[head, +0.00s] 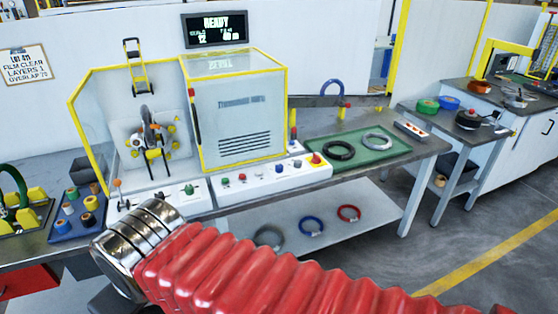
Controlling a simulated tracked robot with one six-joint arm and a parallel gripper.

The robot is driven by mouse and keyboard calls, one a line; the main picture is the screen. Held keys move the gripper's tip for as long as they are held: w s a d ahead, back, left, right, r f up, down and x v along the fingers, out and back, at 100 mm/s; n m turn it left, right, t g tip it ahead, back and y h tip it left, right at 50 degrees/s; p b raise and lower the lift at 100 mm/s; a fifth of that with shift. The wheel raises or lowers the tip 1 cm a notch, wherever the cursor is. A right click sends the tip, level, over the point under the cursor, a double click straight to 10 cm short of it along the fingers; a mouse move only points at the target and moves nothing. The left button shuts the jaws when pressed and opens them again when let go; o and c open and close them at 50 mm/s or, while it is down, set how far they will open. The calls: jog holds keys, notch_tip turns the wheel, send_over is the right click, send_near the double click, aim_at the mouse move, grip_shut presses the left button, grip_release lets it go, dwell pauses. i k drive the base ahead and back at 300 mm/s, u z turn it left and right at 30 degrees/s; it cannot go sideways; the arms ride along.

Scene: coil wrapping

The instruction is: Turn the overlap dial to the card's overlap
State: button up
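The card (26,65) on the back wall at left reads FILM CLEAR, LAYERS 1 and an overlap that looks like 75, though its last digits are hard to read. The wrapping machine (238,112) has a white control strip (268,178) with several small coloured knobs or buttons. A green knob (189,189) stands on the white panel to its left. Dial labels and pointers are too small to read, so I cannot tell which is the overlap dial. My red sleeved arm with a metal cuff crosses the foreground; my gripper's fingers do not show.
The display (215,29) reads READY above small figures. A red button (316,159) sits at the strip's right end. A green tray (335,154) holds two coils. A blue tray (75,230) with several rolls is at left. Coloured rings lie on the lower shelf (345,240).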

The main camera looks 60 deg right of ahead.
aim_at(298, 163)
jog(key=u, duration=1.5)
jog(key=k, duration=1)
jog(key=z, duration=2.15)
